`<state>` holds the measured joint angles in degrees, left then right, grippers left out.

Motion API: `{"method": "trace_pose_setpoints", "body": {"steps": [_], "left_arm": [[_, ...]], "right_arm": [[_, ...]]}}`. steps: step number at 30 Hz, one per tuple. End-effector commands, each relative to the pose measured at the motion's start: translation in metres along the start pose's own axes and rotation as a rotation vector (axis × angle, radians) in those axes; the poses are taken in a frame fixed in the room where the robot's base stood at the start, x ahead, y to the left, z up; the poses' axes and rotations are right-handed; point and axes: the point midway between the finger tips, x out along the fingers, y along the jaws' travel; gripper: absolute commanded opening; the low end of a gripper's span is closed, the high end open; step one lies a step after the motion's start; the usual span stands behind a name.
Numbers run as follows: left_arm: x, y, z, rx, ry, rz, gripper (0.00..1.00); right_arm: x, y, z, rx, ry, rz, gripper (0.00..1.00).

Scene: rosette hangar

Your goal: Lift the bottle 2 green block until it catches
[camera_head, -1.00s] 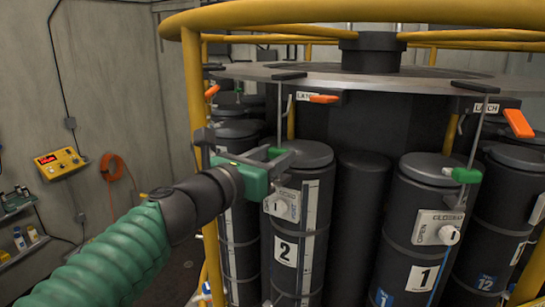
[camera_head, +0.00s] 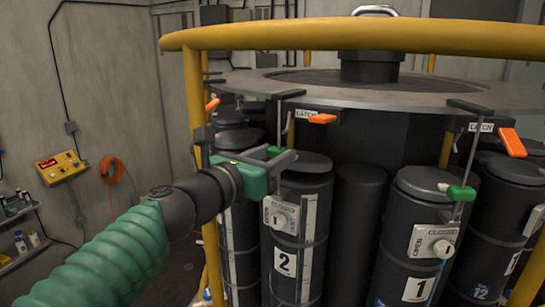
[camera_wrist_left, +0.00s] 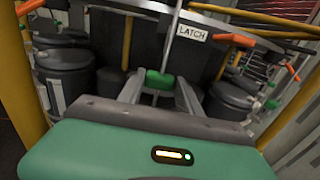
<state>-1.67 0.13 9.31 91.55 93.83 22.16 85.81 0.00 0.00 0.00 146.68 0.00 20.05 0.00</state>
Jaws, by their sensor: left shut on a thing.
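Bottle 2 (camera_head: 285,264) is a dark upright cylinder with a white "2" label, near the middle of the head view. Its green block (camera_head: 273,152) is on a thin vertical rod above the white knob plate (camera_head: 281,215). My left gripper (camera_head: 282,159) is shut on this block, near the bottle's top. In the left wrist view the green block (camera_wrist_left: 160,78) sits between the two grey fingers (camera_wrist_left: 158,92). An orange latch lever (camera_head: 321,118) beside a "LATCH" label is above the block, with a gap between them. My right gripper is not in view.
Bottle 1 (camera_head: 417,287) stands to the right with its own green block (camera_head: 461,192) and orange lever (camera_head: 513,142). A yellow rail (camera_head: 350,36) rings the rosette, with a post (camera_head: 194,95) left of my gripper. A grey disc (camera_head: 400,94) overhangs the bottles.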

Motion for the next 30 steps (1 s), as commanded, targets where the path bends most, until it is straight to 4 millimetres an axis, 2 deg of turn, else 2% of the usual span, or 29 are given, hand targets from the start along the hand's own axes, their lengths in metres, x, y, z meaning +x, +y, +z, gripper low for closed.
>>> {"method": "trace_pose_setpoints", "body": {"steps": [1, 30], "left_arm": [[-0.001, 0.002, 0.007, 0.001, -0.004, 0.004, 0.0], [-0.001, 0.002, 0.057, 0.0, -0.005, 0.005, 0.0]], "right_arm": [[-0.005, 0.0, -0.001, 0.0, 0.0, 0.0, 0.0], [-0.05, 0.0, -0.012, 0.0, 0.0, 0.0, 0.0]]}}
